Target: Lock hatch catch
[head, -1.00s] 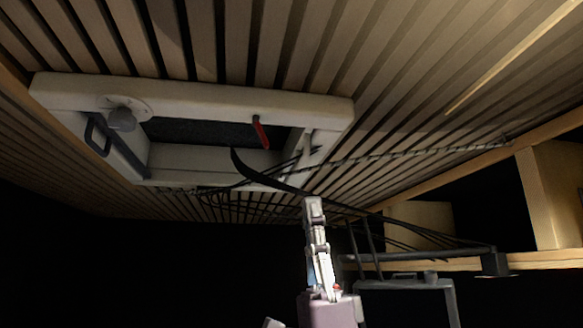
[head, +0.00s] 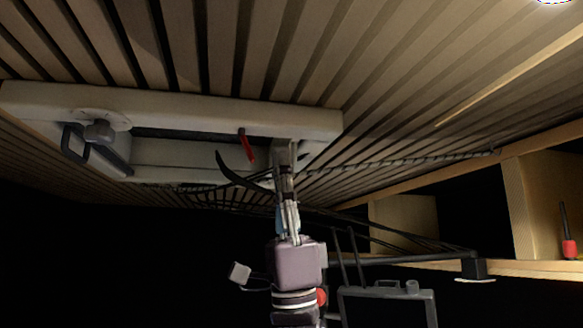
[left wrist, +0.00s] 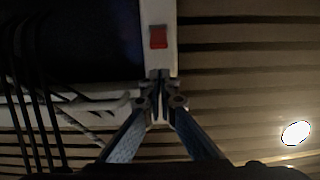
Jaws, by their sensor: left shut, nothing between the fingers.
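The hatch (head: 180,108) is a pale frame in the slatted ceiling, with a dark opening inside. Its red catch (head: 246,147) hangs from the frame's edge, right of the middle. In the left wrist view the catch (left wrist: 158,37) is a red block on the pale frame, just beyond my fingertips. My left gripper (head: 283,150) is raised to the hatch's right end, to the right of the catch and apart from it in the picture. Its fingers (left wrist: 158,82) are shut and empty. My right gripper is not in view.
A round knob (head: 100,131) and a dark handle (head: 75,143) sit at the hatch's left end. A dark curved strap (head: 236,172) and several cables hang near my gripper. Wooden shelves (head: 530,205) stand at right, with a red-handled tool (head: 569,245).

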